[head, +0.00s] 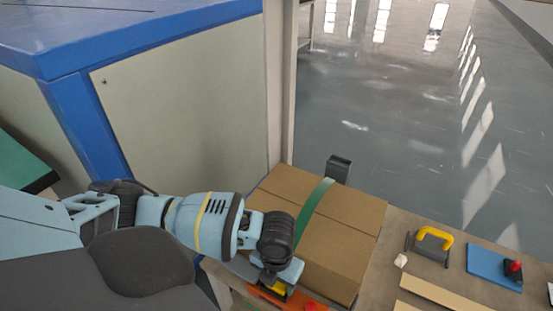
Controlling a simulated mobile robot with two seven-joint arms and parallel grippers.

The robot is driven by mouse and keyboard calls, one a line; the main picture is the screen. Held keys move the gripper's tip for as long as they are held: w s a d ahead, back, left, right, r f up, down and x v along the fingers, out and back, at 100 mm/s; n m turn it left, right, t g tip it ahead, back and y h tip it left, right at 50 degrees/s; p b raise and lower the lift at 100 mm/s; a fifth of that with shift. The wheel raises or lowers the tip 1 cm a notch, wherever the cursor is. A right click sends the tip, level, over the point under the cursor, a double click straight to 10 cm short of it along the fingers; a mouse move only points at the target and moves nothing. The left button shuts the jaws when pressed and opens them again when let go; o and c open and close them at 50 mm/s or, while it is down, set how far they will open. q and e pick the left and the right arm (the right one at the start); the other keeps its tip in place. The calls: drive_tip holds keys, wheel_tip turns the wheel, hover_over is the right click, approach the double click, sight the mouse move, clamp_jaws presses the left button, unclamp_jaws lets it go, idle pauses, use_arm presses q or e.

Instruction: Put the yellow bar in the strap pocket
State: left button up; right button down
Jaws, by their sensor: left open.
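My left arm comes in from the left, and its gripper (277,289) is at the near left corner of a cardboard box (330,230). The gripper points down and is open; its fingertips are partly hidden by the wrist. A small yellow piece (279,287) shows at the fingers, above an orange-red surface (262,299); it may be the yellow bar, but I cannot tell how it lies between the fingers. A green strap (314,207) runs over the box. I cannot make out a strap pocket for certain. My right gripper is not in view.
A dark upright holder (338,169) stands behind the box. To the right on the bench (383,268) are a grey tool with a yellow handle (436,235), a white lump (401,260), a blue plate (492,265) with a red-topped piece (513,268), and a flat tan strip (440,291).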

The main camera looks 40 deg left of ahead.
use_arm(q)
wheel_tip(320, 180, up, 12)
drive_tip(key=p, duration=0.2)
drive_tip(key=shift+r+p, duration=0.15)
drive_tip(key=shift+p, duration=0.2)
drive_tip(key=s+d+f+n+t+h, duration=0.25)
drive_tip(key=s+d+f+n, duration=0.25)
drive_tip(key=d+f+n, duration=0.25)
drive_tip(key=s+d+f+n+t+h, duration=0.1)
drive_tip(key=s+d+f+n+h, duration=0.35)
drive_tip(key=d+f+n, duration=0.35)
drive_tip(key=s+a+f+n+t+y, duration=0.1)
drive_tip(key=s+a+n+y, duration=0.1)
drive_tip(key=s+a+n, duration=0.3)
drive_tip(key=s+a+f+n+t+y, duration=0.2)
drive_tip(key=s+a+n+y, duration=0.1)
drive_tip(key=s+n, duration=0.8)
drive_tip(key=s+a, duration=0.1)
drive_tip(key=s, duration=0.2)
drive_tip(key=shift+s+a+f, duration=0.25)
drive_tip(key=shift+s+a, duration=0.1)
